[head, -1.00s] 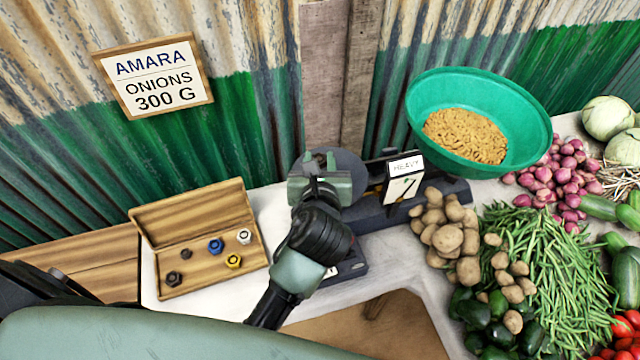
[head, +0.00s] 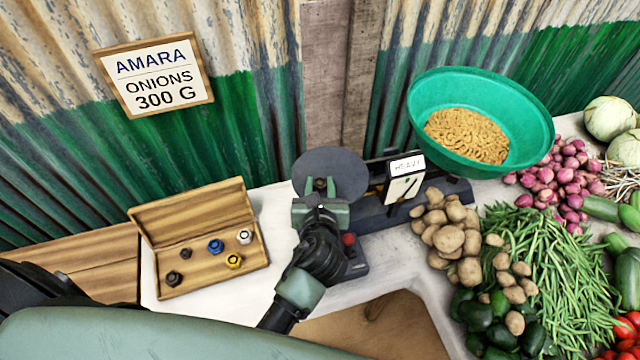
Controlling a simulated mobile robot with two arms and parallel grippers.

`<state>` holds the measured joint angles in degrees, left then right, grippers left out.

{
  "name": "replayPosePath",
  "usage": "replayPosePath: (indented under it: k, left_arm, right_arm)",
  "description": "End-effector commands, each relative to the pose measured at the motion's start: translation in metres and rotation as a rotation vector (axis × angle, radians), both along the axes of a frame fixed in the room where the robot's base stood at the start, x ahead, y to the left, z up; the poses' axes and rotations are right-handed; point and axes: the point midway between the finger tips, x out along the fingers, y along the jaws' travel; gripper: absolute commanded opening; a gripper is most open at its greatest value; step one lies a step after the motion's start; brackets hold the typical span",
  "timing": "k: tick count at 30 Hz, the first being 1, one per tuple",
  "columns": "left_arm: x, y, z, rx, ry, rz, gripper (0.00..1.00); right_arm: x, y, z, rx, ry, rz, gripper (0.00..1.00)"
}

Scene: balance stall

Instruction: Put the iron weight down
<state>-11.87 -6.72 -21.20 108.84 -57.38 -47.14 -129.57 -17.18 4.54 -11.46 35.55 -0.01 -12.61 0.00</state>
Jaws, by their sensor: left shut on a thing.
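My left gripper (head: 321,190) is shut at the near edge of the balance's dark round pan (head: 332,168). The visible part of the pan is bare. The balance's dark base (head: 420,209) stands on the white counter, with a pointer card (head: 403,188) under a label reading HEAVY. A green basin (head: 540,115) with yellow-brown grain (head: 466,136) sits on its other side. My right gripper is not in view.
An open wooden box (head: 205,275) at the left holds several small weights, among them a blue one (head: 215,246) and a yellow one (head: 234,261). Potatoes (head: 447,235), green beans (head: 540,255) and onions (head: 557,178) crowd the right. A sign (head: 155,77) reads AMARA ONIONS 300 G.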

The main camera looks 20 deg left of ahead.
Motion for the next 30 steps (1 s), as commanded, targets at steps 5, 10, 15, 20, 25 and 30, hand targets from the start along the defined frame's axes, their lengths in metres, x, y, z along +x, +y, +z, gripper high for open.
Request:
replayPosePath:
  k: [5,10,15,20,25,30]
  left_arm:
    - [0.0,0.0,-0.001,0.0,0.0,0.0,0.51]
    - [0.0,0.0,0.0,0.0,0.0,0.0,0.51]
    - [-0.003,-0.001,0.003,0.0,0.0,-0.001,0.51]
    - [-0.026,-0.008,0.011,-0.002,0.001,-0.001,0.51]
    - [-0.06,-0.019,0.025,-0.003,0.002,-0.001,0.51]
    - [-0.088,-0.027,0.037,-0.002,0.002,-0.001,0.51]
  right_arm:
    - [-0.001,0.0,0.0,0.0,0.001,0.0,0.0]
    - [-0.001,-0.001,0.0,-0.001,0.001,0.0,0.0]
    - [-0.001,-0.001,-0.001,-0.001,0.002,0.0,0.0]
    - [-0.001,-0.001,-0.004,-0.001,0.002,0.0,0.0]
    - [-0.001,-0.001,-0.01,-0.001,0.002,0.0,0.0]
    - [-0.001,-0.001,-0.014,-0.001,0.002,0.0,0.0]
